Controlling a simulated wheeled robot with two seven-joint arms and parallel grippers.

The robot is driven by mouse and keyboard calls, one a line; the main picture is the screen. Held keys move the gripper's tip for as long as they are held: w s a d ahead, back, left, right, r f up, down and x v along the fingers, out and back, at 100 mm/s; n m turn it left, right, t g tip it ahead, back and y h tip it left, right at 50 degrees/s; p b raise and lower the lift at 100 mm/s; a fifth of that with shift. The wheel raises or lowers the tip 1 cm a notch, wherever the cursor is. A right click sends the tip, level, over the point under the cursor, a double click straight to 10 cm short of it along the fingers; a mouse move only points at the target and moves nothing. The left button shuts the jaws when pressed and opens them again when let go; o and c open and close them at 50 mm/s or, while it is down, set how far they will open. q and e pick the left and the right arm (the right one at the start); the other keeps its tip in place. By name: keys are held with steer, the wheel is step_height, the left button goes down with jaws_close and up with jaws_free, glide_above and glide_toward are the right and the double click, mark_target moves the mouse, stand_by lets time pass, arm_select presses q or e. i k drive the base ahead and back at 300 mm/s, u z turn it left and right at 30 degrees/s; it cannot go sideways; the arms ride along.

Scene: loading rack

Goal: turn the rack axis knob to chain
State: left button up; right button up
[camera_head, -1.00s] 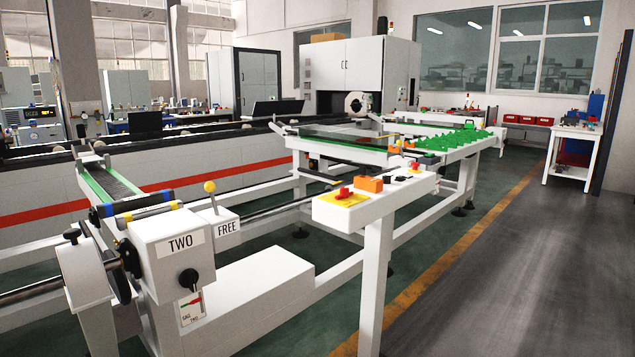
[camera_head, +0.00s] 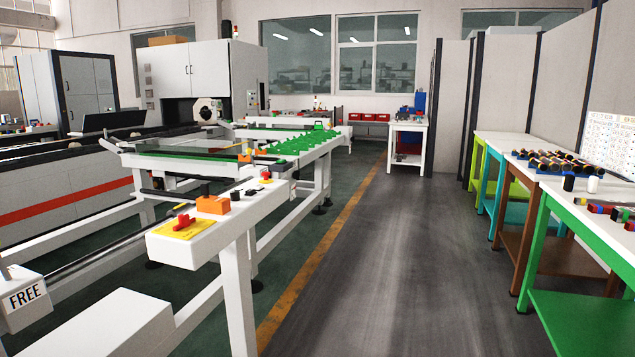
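The loading rack's white control panel (camera_head: 172,252) stands at centre left on a post. An orange block (camera_head: 213,204) and small dark controls (camera_head: 250,192) sit farther along the panel. A white box labelled FREE (camera_head: 24,297) is at the lower left edge. I cannot tell which of these is the axis knob, and no "chain" label is readable. Neither of my grippers is in view.
The rack's green roller bed (camera_head: 303,140) lies beyond the panel. A grey floor aisle (camera_head: 375,255) right of the yellow line is clear. Coloured workbenches, the nearest green (camera_head: 590,235), line the right side. A white table (camera_head: 408,125) stands at the back.

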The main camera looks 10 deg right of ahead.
mark_target(234, 196)
steer(key=z, duration=0.35)
steer(key=i, duration=0.9)
steer(key=u, duration=0.65)
steer(key=i, duration=0.8)
steer(key=u, duration=0.9)
